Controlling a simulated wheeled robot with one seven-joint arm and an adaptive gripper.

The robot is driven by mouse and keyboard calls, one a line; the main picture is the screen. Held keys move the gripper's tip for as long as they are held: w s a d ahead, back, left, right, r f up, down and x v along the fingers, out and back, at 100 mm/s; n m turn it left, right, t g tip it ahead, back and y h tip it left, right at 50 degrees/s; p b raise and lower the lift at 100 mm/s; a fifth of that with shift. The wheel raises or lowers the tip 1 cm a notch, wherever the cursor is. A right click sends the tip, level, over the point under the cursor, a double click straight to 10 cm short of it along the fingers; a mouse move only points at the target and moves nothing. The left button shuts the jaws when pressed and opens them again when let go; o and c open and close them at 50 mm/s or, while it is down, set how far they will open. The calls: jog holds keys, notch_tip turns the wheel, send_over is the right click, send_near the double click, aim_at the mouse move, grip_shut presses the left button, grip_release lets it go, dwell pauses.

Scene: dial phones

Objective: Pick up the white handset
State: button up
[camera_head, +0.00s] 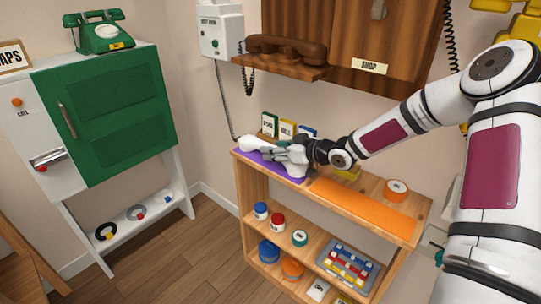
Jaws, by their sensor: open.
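The white handset (254,143) lies on the purple mat (265,161) at the left end of the wooden shelf's top. A dark cord runs from it up to the white wall phone (220,35). My gripper (283,153) is low over the purple mat, its fingers pointing left toward the right end of the handset. It is open. The fingers overlap the handset's right part in this view, so I cannot tell whether they touch it or lie around it.
Small boxes (287,129) stand behind my gripper against the wall. An orange mat (362,207) and an orange tape roll (396,189) are to the right on the shelf top. A brown handset (287,48) rests above on a wooden phone. A green cabinet (105,115) stands left.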

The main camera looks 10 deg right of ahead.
grip_shut()
jog(key=shift+r, duration=0.1)
